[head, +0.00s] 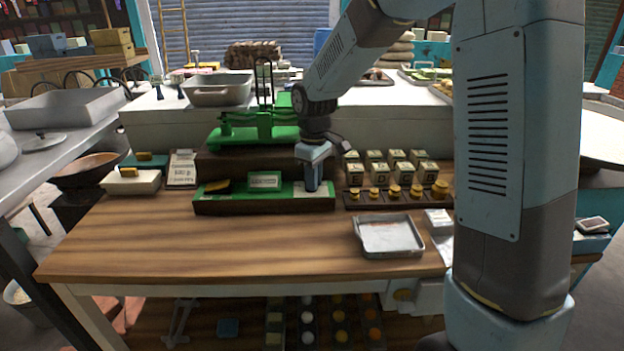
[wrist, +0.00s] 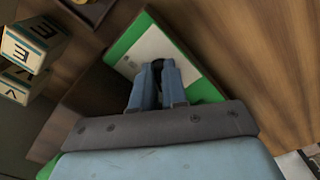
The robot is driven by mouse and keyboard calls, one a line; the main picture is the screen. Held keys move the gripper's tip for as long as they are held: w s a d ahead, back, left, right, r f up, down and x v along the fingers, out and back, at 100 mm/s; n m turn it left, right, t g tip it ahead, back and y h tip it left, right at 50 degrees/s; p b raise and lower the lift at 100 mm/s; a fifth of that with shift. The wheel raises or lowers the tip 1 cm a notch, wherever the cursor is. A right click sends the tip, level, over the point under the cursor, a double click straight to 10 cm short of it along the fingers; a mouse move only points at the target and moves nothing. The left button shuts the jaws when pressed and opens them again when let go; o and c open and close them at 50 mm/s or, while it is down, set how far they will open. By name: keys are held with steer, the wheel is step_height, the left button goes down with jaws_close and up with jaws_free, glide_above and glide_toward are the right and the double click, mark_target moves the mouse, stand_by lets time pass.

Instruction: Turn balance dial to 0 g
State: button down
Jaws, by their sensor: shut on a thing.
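A green balance scale (head: 255,125) stands on a dark wooden block at the back of the wooden table. In front of it is a long green control box (head: 270,203) with a small display (head: 264,180) in its middle and a dark-and-yellow piece at its left end. My gripper (head: 312,188) points straight down onto the right end of this box. In the wrist view its fingers (wrist: 158,72) are close together around a small dark knob (wrist: 158,66) on a white plate. The fingers hide most of the knob, and I cannot read its setting.
Several labelled cubes (head: 390,165) and a rack of brass weights (head: 398,194) are right of the box. A metal tray (head: 389,236) lies at the front right. The front left tabletop is clear.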

steer(key=shift+w+n, duration=0.1)
steer(key=shift+n, duration=0.3)
steer(key=c, duration=1.2)
jaws_free()
steer(key=shift+o, duration=0.2)
step_height(320, 180, up, 14)
steer(key=shift+f, duration=0.15)
